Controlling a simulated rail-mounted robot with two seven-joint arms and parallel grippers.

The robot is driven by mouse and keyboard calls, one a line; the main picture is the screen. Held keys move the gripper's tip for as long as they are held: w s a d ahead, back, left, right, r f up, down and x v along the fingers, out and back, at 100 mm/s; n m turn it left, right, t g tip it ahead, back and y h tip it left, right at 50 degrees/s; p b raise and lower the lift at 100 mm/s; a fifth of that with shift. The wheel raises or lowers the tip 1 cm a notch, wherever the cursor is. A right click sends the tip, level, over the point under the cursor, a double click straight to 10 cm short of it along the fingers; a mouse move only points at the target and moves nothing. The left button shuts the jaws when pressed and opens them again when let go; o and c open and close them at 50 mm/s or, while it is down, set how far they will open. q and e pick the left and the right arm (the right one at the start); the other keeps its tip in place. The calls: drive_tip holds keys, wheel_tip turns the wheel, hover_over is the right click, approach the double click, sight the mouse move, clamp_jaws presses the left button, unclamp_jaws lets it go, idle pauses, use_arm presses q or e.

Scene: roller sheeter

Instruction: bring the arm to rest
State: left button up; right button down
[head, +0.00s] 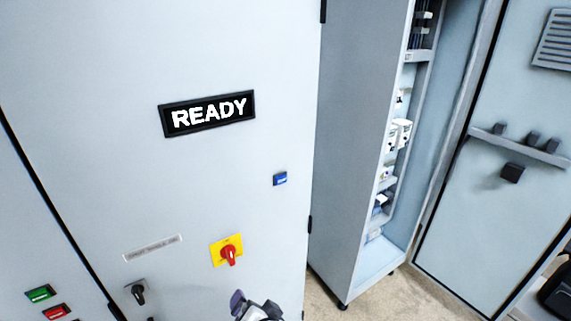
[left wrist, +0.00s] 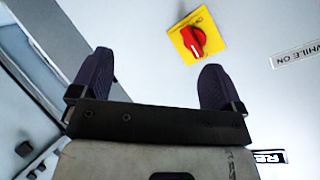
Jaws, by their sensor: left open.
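My left gripper (head: 256,306) shows at the bottom edge of the head view, in front of the cabinet door and below the red rotary switch (head: 229,252) on its yellow plate. In the left wrist view my left gripper (left wrist: 157,85) has its two dark fingers wide apart with nothing between them. The red switch (left wrist: 194,41) lies beyond the fingertips there, apart from them, nearer the right finger. My right gripper is in neither view.
An open cabinet (head: 390,180) with an open door (head: 510,160) stands to the right. Floor (head: 385,298) shows below.

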use_arm(q)
drive_tip(key=s+a+f+n+g+h, duration=0.1)
drive_tip(key=s+a+f+g+h, duration=0.3)
drive_tip(key=s, duration=0.7)
drive_tip(key=s+a+f+n+g+y, duration=0.1)
drive_tip(key=s+a+f, duration=0.5)
drive_tip(key=s, duration=0.5)
drive_tip(key=s+a+f+n+g+h, duration=0.1)
drive_tip(key=s+a+f+g+h, duration=0.3)
drive_tip(key=s, duration=0.7)
wheel_tip(320, 180, up, 23)
drive_tip(key=t+y+p, duration=0.1)
drive_tip(key=p, duration=2.3)
drive_tip(key=shift+s+a+r+y+p, duration=0.15)
drive_tip(key=shift+s+a+y+p, duration=0.15)
drive_tip(key=shift+y, duration=0.1)
